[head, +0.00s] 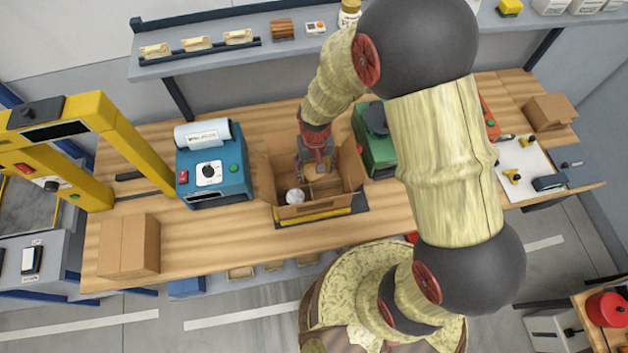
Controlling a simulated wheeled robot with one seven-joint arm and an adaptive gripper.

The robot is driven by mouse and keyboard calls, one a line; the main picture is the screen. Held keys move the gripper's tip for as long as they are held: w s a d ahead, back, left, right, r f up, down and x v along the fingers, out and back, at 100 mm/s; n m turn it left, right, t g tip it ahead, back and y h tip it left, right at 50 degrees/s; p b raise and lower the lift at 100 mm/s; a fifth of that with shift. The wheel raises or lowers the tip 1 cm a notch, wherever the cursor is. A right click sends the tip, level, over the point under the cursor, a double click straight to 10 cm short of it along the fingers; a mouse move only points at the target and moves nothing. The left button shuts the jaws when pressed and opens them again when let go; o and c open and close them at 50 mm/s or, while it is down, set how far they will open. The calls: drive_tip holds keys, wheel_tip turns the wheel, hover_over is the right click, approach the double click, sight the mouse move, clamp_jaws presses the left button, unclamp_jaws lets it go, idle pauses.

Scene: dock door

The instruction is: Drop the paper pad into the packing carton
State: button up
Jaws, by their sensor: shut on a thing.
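The packing carton (303,210) is an open brown cardboard box on the wooden bench, with its flaps spread. My gripper (311,168) reaches down into the carton's opening from above. It is shut on a small pale tan thing that looks like the paper pad (320,169), partly hidden by the fingers. The pad is within the carton's walls; I cannot tell whether it touches the carton floor.
A blue machine (213,172) stands left of the carton and a green machine (375,140) close on its right. A yellow frame (120,140) and a closed box (129,246) are further left. A shelf (290,46) runs behind. The bench front right of the closed box is clear.

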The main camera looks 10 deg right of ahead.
drive_tip(key=shift+f, duration=0.15)
drive_tip(key=o, duration=0.8)
wheel_tip(320, 180, up, 12)
idle(0.5)
idle(0.4)
drive_tip(key=s+d+r+t+b, duration=0.1)
drive_tip(key=s+d+t+b, duration=0.1)
drive_tip(key=s+b, duration=0.3)
drive_tip(key=s+d+r+t+b, duration=0.1)
drive_tip(key=s+d+r+b, duration=0.1)
drive_tip(key=s+d+b, duration=0.2)
drive_tip(key=s+d+r+t+b, duration=0.1)
drive_tip(key=s+b, duration=0.4)
drive_tip(key=b, duration=0.5)
drive_tip(key=shift+s+d+r+t, duration=0.1)
drive_tip(key=shift+s+d+t, duration=0.05)
drive_tip(key=shift+d+t, duration=0.35)
drive_tip(key=shift+s+d+r+t, duration=0.15)
drive_tip(key=shift+d+t, duration=0.15)
drive_tip(key=shift+d, duration=0.25)
